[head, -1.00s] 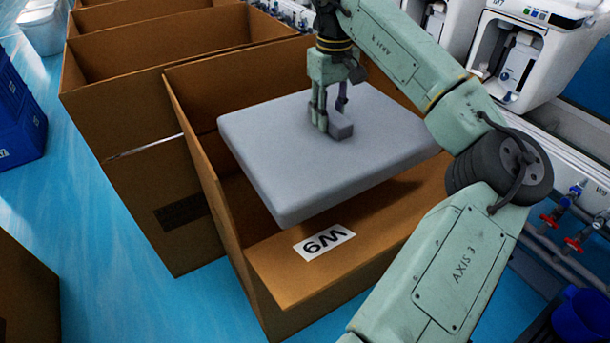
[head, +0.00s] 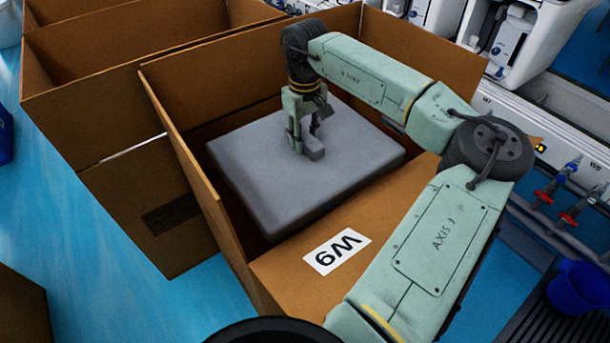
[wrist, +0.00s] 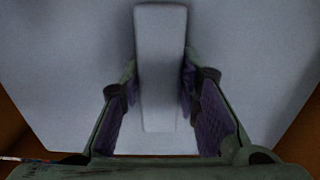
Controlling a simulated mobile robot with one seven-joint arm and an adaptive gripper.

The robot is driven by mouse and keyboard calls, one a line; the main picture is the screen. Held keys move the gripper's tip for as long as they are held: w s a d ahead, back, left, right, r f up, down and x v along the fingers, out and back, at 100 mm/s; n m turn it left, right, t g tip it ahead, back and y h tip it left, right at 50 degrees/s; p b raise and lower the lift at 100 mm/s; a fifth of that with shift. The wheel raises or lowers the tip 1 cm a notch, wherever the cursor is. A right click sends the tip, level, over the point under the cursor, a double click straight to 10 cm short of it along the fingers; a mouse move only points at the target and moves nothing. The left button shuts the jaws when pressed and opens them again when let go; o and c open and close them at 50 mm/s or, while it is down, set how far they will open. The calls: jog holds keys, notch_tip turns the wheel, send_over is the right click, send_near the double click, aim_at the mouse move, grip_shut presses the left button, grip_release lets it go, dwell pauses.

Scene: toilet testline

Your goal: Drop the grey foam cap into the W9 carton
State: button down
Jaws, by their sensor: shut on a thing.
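The grey foam cap (head: 255,175) is a thick flat slab with a raised grip bar on top. It lies about level inside the mouth of the W9 carton (head: 295,285), its upper part below the carton's tall side walls. My gripper (head: 308,148) is shut on the cap's raised bar from above. In the wrist view the bar (wrist: 160,70) stands between the two purple finger pads, with the cap's flat top (wrist: 70,80) filling the picture behind. What lies under the cap is hidden. A white W9 label shows on the carton's front flap.
Another open brown carton (head: 110,120) stands against the left side of the W9 carton. White machines (head: 530,40) and a pipe rail with red and blue valves (head: 565,185) line the right. A blue bucket (head: 580,290) is at the lower right.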

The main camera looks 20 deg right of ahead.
notch_tip(320, 180, down, 15)
jog(key=p, duration=0.3)
jog(key=shift+f+p, duration=0.2)
jog(key=shift+p, duration=0.2)
jog(key=shift+f+b, duration=0.4)
jog(key=shift+b, duration=0.05)
jog(key=shift+f+b, duration=0.25)
jog(key=shift+b, duration=0.1)
jog(key=c, duration=1.2)
grip_release()
jog(key=shift+r, duration=0.15)
